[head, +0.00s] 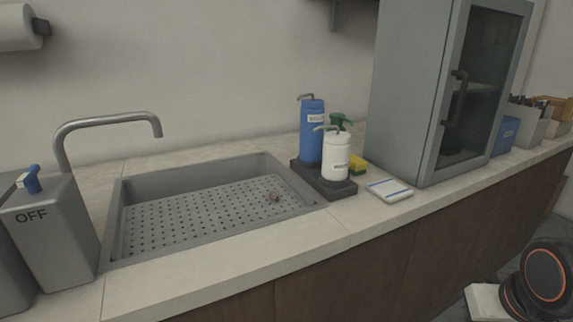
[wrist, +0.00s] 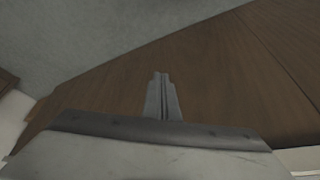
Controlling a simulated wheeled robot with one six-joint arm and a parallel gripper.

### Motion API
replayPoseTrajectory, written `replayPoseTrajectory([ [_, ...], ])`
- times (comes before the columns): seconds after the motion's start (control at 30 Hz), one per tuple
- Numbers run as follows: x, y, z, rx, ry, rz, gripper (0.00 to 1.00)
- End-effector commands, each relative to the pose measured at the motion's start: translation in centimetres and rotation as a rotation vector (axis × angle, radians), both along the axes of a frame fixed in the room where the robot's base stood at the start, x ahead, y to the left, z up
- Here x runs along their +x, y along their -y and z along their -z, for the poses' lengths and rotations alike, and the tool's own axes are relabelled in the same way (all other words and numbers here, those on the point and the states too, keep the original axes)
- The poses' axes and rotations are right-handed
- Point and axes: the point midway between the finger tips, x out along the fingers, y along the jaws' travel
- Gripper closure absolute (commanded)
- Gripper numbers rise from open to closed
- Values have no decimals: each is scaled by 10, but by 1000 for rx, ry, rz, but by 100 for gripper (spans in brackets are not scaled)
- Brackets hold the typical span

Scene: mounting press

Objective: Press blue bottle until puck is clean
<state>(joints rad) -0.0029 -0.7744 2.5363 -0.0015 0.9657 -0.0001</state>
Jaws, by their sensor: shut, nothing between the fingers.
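The sink (head: 190,208) has a curved faucet (head: 110,122) and a grey box marked OFF with a blue lever (head: 29,179). A green spray head (head: 340,122), a yellow sponge (head: 358,165), a notepad (head: 390,190) and a glass-door cabinet (head: 418,100) stand to the right. The front counter strip is clear.

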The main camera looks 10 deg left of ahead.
Motion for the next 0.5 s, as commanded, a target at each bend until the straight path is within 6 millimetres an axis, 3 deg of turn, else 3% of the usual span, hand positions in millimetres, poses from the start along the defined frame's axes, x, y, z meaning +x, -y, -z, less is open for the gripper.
replayPoseTrajectory([
  [0.17, 12, -2, -15, -9, 8, -26, 100],
  [0.27, 30, -6, -37, -24, 21, -64, 100],
  [0.5, 90, -25, -108, -76, 69, -193, 100],
])
